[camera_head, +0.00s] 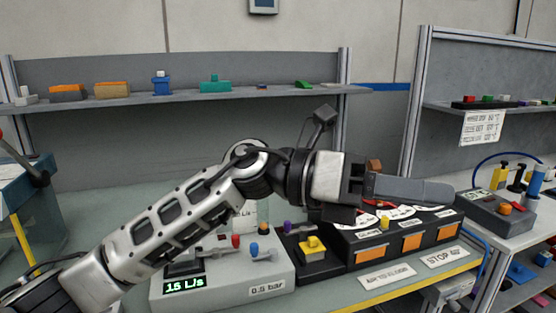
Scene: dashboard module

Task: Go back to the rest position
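My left arm comes in from the lower left and reaches across the middle of the view. My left gripper (440,192) points right, above the black gauge box (358,252), and hides part of its top. The fingers are seen side-on and overlap, so their opening cannot be told; no held object shows. The grey control box (273,273) below my arm has displays reading about 15 L/s and 0.5 bar, with red and blue knobs. My arm hides part of it. A yellow button (312,245) sits on a small black box between them. My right gripper is not in view.
A back shelf (200,97) holds orange, blue and green parts. At the right stands another shelf unit (412,115) and a grey box with an orange button (504,209). A teal bin (25,190) is at the left. Labels lie at the table's front edge.

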